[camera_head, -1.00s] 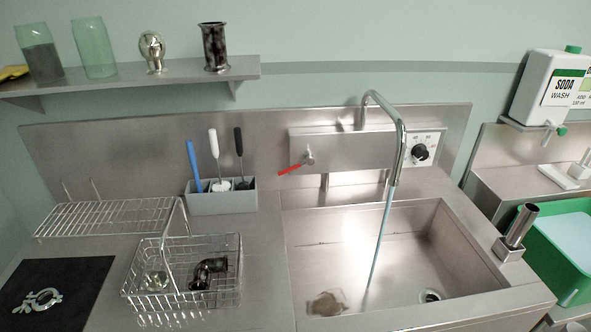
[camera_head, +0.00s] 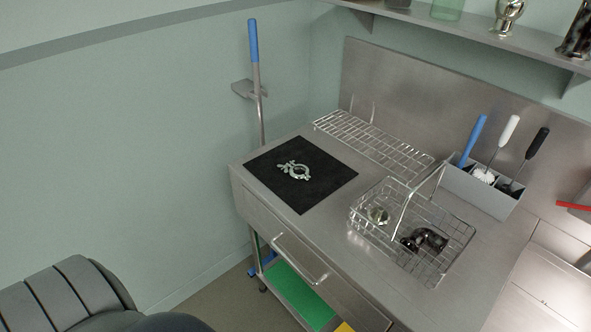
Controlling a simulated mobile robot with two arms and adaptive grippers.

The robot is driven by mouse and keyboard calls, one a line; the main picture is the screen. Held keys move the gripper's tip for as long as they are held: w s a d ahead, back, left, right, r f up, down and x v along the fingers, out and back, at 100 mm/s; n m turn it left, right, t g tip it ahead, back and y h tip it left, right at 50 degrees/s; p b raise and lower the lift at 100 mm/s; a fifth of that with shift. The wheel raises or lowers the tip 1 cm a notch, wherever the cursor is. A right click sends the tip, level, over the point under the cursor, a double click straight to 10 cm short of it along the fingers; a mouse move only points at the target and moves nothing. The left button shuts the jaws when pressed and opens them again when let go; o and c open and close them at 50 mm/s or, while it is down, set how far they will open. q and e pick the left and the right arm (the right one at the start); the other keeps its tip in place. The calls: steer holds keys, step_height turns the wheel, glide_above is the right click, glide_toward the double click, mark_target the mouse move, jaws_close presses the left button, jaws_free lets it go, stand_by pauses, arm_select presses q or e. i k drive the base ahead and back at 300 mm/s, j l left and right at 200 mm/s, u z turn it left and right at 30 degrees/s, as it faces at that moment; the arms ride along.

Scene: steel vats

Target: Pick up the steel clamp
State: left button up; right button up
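The steel clamp (camera_head: 294,170) is a small shiny open-shaped piece lying flat on a black mat (camera_head: 318,188) at the left end of the steel counter. Nothing covers it. Neither of my grippers shows in the head view. A dark rounded part of my own body shows at the lower left, well short of the counter.
A wire basket (camera_head: 358,217) with a black elbow pipe (camera_head: 424,240) and a shiny fitting (camera_head: 377,215) stands right of the mat. Behind are a wire rack (camera_head: 375,141) and a grey brush holder (camera_head: 481,192). A drawer handle (camera_head: 300,259) juts from the front. A blue-handled pole (camera_head: 254,60) leans at the wall.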

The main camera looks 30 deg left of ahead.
mark_target(291, 165)
steer(key=j+z, duration=0.15)
steer(key=j, duration=0.4)
steer(key=j+z, duration=0.2)
steer(key=j, duration=0.3)
steer(key=k+j+z, duration=0.15)
steer(key=j, duration=0.4)
